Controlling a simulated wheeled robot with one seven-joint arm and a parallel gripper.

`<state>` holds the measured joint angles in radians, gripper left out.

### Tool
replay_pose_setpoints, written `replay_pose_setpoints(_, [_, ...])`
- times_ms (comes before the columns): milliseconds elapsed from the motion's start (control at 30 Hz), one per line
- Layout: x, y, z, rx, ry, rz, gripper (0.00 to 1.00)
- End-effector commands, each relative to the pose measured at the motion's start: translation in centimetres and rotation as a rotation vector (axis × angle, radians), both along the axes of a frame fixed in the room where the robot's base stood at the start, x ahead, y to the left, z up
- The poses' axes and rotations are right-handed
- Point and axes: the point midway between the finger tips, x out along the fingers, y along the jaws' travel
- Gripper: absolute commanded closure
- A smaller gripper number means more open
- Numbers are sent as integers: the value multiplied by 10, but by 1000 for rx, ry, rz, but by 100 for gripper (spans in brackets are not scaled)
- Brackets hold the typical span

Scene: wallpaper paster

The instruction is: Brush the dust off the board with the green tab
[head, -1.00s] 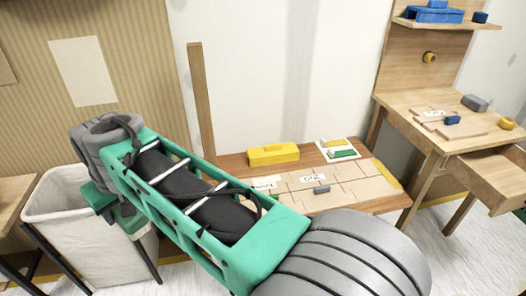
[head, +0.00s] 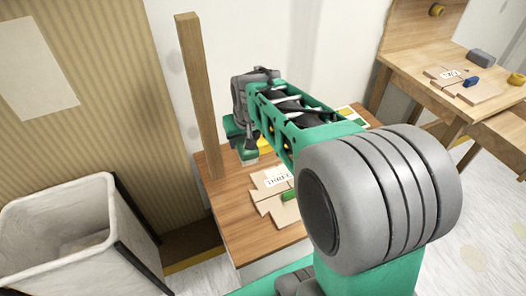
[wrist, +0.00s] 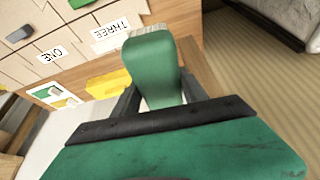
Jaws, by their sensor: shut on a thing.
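My gripper (head: 243,143) hangs above the left part of the wooden table. The board with the green tab (head: 288,195) lies on the table, right of and below my gripper in the head view. Its label (head: 277,178) reads THREE in the wrist view (wrist: 110,28), where the green tab (wrist: 80,3) is cut off at the top edge. I cannot make out dust on the board.
A board labelled ONE (wrist: 52,54) with a grey tab (wrist: 20,34) lies beside it. A wooden post (head: 195,95) rises at the table's left corner; a white bin (head: 75,235) stands left.

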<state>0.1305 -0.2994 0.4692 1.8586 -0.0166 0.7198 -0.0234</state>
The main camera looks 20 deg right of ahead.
Motion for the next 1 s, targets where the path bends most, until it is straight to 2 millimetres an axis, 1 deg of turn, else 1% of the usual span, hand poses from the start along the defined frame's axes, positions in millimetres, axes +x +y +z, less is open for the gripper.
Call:
replay_pose_setpoints(33, [6,-16,-30,2,8,-29,98])
replay_pose_setpoints(100, [12,-34,-60,2,7,-57,98])
replay_pose_setpoints(200, [16,-50,-90,1,1,-84,98])
replay_pose_setpoints(233, [17,-53,-96,2,0,-88,98])
replay_pose_setpoints(333, [18,-57,-104,1,-4,-95,98])
replay_pose_setpoints(667, [17,-55,-103,1,-4,-90,98])
replay_pose_setpoints(867, [16,-54,-122,1,-4,-90,98])
replay_pose_setpoints(1000, [16,-54,-143,1,-3,-90,98])
